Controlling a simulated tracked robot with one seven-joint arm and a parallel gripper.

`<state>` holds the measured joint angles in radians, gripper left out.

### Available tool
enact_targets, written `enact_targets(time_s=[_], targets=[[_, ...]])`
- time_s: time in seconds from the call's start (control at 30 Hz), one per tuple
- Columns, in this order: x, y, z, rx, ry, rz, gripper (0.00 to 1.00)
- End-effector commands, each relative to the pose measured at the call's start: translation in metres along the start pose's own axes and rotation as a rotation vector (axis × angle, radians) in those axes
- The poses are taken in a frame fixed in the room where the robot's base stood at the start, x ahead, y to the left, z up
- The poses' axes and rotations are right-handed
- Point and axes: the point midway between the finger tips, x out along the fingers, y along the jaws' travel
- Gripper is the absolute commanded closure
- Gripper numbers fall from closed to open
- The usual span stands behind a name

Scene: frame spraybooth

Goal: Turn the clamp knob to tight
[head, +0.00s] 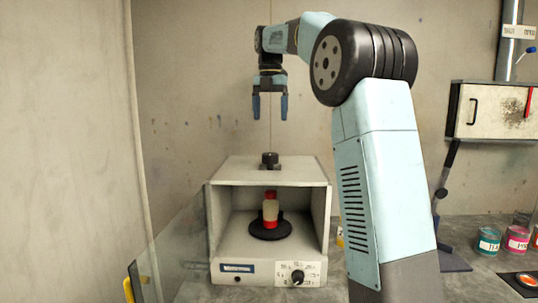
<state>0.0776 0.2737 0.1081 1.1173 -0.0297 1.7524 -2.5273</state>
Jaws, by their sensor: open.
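A black knob (270,159) stands on top of a grey box-shaped cabinet (225,170); it looks like the clamp knob, though no marking on it can be read. A second black knob (297,276) with a printed dial sits on the cabinet's lower front. My gripper (270,107) points down, open and empty, apart from and above the top knob. Its two blue fingers are spread, with bare wall visible between them.
The cabinet's glass door (172,250) stands open to the left. Inside, a red-and-cream bottle (270,209) stands on a black round plate (270,228). Several paint cans (488,241) stand at the right. A wall box (490,112) hangs at right. Space above the cabinet is clear.

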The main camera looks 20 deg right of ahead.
Motion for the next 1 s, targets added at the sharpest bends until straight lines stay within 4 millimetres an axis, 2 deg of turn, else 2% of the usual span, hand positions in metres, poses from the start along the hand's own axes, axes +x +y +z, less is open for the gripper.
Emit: enact_targets(time_s=[0.17,0.7,1.0], targets=[[0.022,-0.001,-0.001,0.002,0.003,-0.002,0.19],[0.112,-0.001,-0.001,0.004,0.002,-0.001,0.19],[0.132,-0.001,-0.001,0.004,0.0,0.0,0.19]])
